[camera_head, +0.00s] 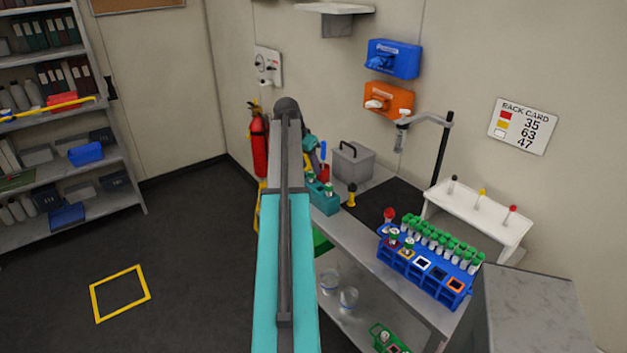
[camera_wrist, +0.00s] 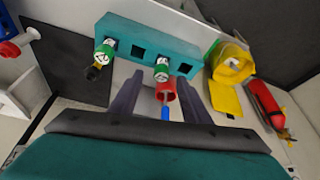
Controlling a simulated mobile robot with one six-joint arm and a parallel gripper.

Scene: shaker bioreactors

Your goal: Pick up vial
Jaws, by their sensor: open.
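A teal rack (camera_wrist: 135,47) holds two green-capped vials with white labels on top. One vial (camera_wrist: 162,68) stands just beyond my gripper's fingertips in the wrist view, and the other vial (camera_wrist: 105,50) stands further left. My gripper (camera_wrist: 161,84) is open, with nothing clearly held between its fingers. A red holder with a blue-handled tool (camera_wrist: 166,92) shows between the fingers; its depth relative to them is unclear. In the head view, the teal rack (camera_head: 325,205) is on the bench, and my arm partly hides my gripper.
A blue rack (camera_head: 425,276) with several green-capped tubes stands on the bench at right. A grey box (camera_head: 352,165) sits behind the teal rack. A black-and-yellow item (camera_head: 351,194) stands beside the rack. A red extinguisher (camera_head: 259,143) hangs on the wall.

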